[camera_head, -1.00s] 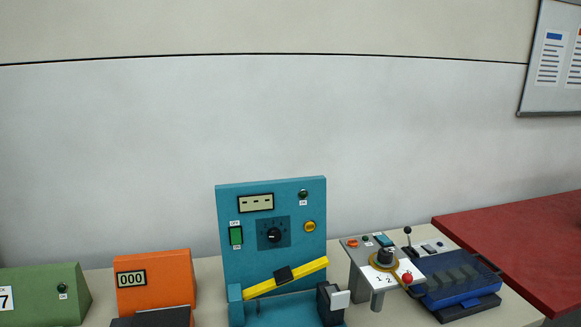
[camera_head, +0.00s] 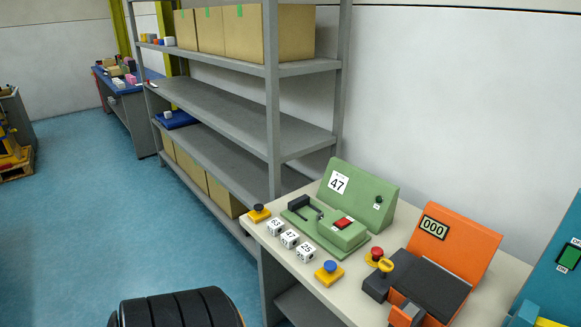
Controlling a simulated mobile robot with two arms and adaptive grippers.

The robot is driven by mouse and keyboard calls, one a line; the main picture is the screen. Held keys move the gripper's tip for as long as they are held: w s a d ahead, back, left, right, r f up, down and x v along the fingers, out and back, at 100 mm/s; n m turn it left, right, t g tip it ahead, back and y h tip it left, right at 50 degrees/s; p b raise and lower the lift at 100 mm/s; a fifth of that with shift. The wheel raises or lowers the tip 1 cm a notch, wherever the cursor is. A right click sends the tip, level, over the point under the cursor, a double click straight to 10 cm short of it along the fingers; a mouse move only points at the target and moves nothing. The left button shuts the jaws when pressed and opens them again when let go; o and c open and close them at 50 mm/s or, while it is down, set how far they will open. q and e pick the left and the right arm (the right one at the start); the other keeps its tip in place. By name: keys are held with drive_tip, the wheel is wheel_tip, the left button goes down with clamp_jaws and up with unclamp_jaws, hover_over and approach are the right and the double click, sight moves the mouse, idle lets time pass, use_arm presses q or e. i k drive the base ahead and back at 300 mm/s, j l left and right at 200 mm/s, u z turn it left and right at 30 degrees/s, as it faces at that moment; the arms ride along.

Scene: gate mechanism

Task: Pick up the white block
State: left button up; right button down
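Three white cubes stand in a row on the front left of the table: one marked 23 (camera_head: 275,227), one marked 47 (camera_head: 290,238) and one marked 25 (camera_head: 306,252). A small plain white block (camera_head: 168,114) lies on a blue tray (camera_head: 177,121) on the far shelf. The frames do not settle which one the task names. Neither of my grippers shows in this view.
A grey shelf rack (camera_head: 210,112) with cardboard boxes (camera_head: 257,32) stands behind the table's left end. Yellow-based buttons, one black (camera_head: 259,213) and one blue (camera_head: 329,272), flank the cubes. An orange counter device (camera_head: 453,245) stands to the right. The blue floor (camera_head: 60,220) at left is open.

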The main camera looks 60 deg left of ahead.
sight(289, 238)
drive_tip(key=u, duration=1.95)
drive_tip(key=i+j+z, duration=0.2)
drive_tip(key=i+j, duration=0.3)
